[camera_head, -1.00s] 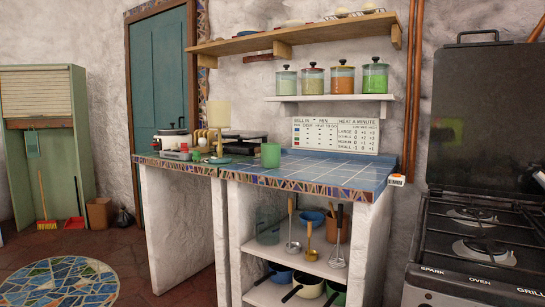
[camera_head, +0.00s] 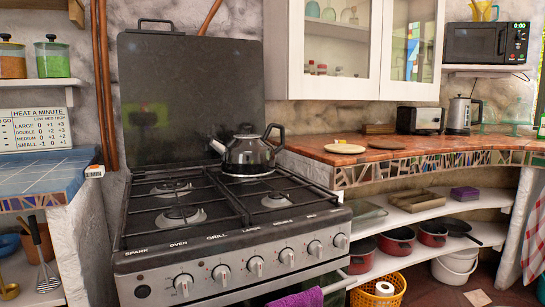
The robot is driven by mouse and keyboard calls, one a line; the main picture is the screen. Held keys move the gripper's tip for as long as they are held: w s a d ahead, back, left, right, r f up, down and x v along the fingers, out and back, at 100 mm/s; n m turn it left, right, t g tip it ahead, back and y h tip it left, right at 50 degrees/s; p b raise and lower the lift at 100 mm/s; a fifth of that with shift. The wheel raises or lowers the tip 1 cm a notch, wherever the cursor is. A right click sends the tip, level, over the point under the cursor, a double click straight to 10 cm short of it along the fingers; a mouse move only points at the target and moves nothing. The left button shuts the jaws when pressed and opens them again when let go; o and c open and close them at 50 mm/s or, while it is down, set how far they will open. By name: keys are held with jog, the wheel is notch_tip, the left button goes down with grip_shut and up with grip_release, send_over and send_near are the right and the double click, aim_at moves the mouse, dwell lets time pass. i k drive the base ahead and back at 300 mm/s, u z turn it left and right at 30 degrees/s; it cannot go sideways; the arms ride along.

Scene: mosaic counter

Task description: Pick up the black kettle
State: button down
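The black kettle (camera_head: 249,152) stands upright on the back right burner of the gas stove (camera_head: 190,221). It is dark and glossy, with a black arched handle on its right and top and a spout pointing left. All of it shows, with nothing in front of it. My gripper is not in view.
Shelves with red pots (camera_head: 397,242) are below. A yellow basket (camera_head: 377,291) stands on the floor. A blue tiled counter (camera_head: 48,172) is at the left.

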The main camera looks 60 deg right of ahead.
aim_at(241, 158)
jog(key=z, duration=4)
jog(key=i, duration=1.55)
jog(key=u, duration=3.3)
